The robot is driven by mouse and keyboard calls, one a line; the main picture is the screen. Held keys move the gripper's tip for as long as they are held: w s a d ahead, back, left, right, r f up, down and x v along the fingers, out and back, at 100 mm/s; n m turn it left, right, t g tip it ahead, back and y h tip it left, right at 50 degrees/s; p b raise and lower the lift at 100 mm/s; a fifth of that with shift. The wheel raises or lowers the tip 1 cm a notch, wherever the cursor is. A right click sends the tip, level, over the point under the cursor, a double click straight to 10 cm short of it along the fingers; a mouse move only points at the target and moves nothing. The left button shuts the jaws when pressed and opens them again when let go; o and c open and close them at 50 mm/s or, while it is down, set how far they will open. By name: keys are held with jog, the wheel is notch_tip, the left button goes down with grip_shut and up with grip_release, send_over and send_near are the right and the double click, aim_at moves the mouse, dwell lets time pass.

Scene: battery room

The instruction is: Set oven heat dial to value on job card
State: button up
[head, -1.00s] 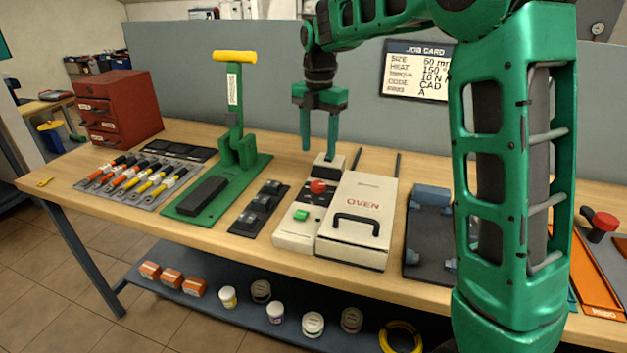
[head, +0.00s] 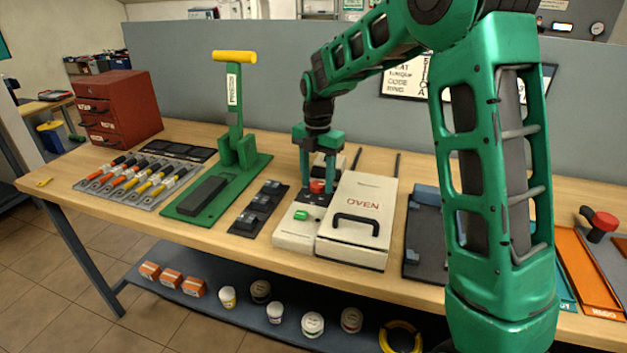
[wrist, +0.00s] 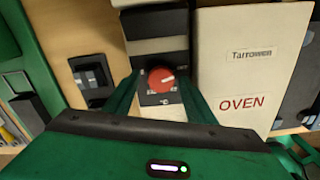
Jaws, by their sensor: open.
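The white oven (head: 358,215) stands on the bench with a black handle on its lid. Its red heat dial (head: 317,187) is on the control strip at the left, above a green button (head: 300,214). In the wrist view the dial (wrist: 161,79) lies between the two fingers of my gripper (wrist: 155,88), with a gap on both sides. My gripper (head: 318,198) is open and points down over the dial. The job card (head: 405,80) on the back panel is partly hidden by my arm, and its heat value is not readable now.
A green press (head: 235,150) with a yellow handle stands left of the oven. A black switch block (head: 260,207) is between them. A dark fixture (head: 421,235) sits to the oven's right. A red drawer cabinet (head: 120,105) is at the far left.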

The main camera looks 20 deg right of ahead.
jog(key=c, duration=1)
jog(key=shift+a, duration=0.3)
jog(key=shift+c, duration=0.2)
jog(key=shift+d+r, duration=0.1)
jog(key=shift+d, duration=0.1)
